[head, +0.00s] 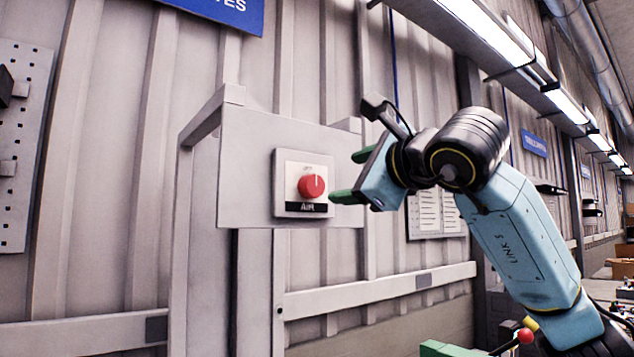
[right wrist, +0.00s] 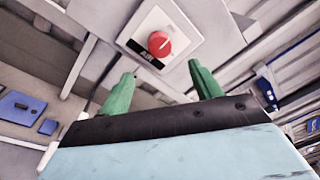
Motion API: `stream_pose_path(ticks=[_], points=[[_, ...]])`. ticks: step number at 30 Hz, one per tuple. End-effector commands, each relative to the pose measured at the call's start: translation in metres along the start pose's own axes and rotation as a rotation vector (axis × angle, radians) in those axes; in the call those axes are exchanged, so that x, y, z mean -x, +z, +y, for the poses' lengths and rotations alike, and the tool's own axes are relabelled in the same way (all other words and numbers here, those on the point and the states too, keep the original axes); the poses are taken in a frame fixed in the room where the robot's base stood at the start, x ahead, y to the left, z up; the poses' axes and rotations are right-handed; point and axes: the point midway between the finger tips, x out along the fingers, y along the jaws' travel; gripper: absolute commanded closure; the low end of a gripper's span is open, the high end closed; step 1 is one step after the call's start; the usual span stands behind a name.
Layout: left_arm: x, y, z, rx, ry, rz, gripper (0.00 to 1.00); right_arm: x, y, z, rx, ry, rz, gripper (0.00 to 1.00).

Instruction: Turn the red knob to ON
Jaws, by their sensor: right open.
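The red knob (head: 311,186) sits on a white square plate (head: 289,168) with a black label strip reading "AIR", fixed to a grey panel (head: 247,150). A pale pointer line on the knob points about straight up in the head view. My right gripper (head: 345,177) is just right of the plate, its green fingers apart and empty. In the right wrist view the knob (right wrist: 160,43) lies ahead, beyond and between the two open fingertips (right wrist: 160,72), not touched by them. My left gripper is in neither view.
The panel hangs on a grey metal frame (head: 202,125) before a corrugated wall. A papered board (head: 437,212) is behind my right arm. A red ball (head: 525,336) and green item (head: 447,348) are low right. The space left of the panel looks free.

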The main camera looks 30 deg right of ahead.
Motion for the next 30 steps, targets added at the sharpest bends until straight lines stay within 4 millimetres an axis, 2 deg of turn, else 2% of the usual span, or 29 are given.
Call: stream_pose_path(ticks=[9,15,21,29,30], points=[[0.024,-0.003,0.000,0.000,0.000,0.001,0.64,-0.069,0.002,-0.001,-0.002,0.007,0.000,0.36],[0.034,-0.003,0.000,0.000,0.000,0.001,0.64,-0.099,0.002,0.000,-0.002,0.005,-0.002,0.36],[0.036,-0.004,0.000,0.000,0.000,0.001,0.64,-0.110,0.001,0.001,-0.001,0.004,-0.003,0.36],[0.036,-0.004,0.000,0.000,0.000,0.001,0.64,-0.111,0.001,0.002,-0.001,0.003,-0.003,0.36],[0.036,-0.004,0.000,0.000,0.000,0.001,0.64,-0.111,0.001,0.002,-0.001,0.003,-0.004,0.41]])
